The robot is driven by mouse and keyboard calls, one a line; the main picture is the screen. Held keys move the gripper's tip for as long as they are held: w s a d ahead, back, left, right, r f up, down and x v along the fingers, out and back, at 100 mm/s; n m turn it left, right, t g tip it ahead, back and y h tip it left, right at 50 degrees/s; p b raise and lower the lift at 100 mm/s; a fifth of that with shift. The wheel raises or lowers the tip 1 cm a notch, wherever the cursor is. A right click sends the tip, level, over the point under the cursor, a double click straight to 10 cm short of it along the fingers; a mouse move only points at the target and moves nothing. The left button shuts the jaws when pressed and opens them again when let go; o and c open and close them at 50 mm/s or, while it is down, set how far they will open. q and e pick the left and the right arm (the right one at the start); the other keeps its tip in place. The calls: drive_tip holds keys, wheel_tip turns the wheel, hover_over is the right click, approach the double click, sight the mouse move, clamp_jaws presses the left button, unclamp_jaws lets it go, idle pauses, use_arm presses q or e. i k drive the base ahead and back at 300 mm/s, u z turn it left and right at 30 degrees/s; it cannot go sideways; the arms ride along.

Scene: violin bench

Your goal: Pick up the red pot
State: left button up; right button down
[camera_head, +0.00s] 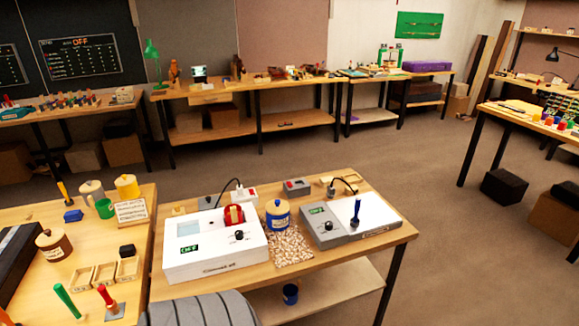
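A red pot (234,216) with a tan part at its middle rests on the white device (212,266) on the near bench. It sits toward the right half of the device's top, behind a black knob. It looks round and low, and its exact pose is too small to tell. Neither of my grippers shows in this view.
A grey-and-white device (350,222) with a blue-handled tool lies further right. The left bench (30,285) holds several pots and small wooden boxes.

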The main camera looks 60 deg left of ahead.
sight(233, 212)
drive_tip(key=u, duration=0.15)
drive_tip(key=i, duration=1.2)
drive_tip(key=u, duration=1.15)
drive_tip(key=i, duration=0.75)
drive_tip(key=u, duration=0.85)
